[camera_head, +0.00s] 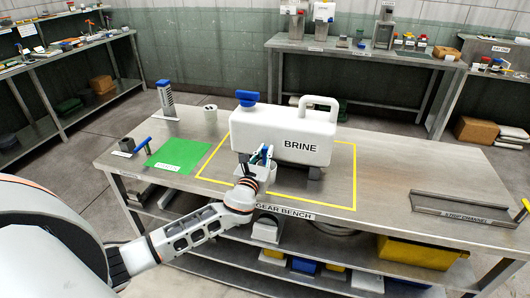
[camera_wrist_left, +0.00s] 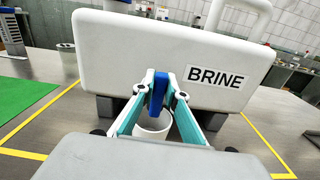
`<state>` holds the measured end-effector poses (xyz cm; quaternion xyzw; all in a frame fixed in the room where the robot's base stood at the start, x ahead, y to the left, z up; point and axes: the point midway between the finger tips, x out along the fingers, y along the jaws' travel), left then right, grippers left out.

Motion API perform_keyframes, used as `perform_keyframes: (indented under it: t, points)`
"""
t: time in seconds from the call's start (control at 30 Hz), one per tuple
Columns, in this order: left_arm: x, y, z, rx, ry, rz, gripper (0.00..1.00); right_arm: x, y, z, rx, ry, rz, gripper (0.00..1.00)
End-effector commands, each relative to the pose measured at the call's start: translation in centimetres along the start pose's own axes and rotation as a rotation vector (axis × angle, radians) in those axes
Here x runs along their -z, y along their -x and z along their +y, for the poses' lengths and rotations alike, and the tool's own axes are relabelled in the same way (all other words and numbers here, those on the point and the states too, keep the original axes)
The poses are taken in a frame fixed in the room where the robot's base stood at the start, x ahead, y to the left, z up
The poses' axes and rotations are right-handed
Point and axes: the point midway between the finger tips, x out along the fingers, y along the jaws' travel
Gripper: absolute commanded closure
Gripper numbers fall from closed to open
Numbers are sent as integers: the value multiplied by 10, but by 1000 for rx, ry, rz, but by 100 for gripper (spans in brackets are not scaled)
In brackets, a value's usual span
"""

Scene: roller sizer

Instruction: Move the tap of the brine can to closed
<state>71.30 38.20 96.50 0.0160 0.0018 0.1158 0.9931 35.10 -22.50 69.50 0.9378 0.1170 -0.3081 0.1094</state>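The tap body is mostly hidden by the fingers. A white cup (camera_wrist_left: 153,124) stands below the tap. My right gripper is not in view.
Yellow tape (camera_head: 352,180) outlines the can's area on the bench (camera_head: 385,175). A metal strip channel (camera_head: 465,207) lies at right; the bench between is clear.

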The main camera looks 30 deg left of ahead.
Motion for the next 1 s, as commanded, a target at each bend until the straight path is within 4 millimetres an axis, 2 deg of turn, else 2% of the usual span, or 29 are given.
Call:
perform_keyframes:
  t: [0.33,0.47,0.57,0.8,1.0]
  points:
    - [0,1,0,1,2,0,81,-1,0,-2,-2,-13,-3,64]
    - [1,10,-1,2,2,1,81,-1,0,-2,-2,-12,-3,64]
    - [1,25,-1,2,2,2,81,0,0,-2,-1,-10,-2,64]
    - [2,74,-1,2,1,3,81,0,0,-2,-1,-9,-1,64]
    - [1,106,0,2,0,2,81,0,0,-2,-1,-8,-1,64]
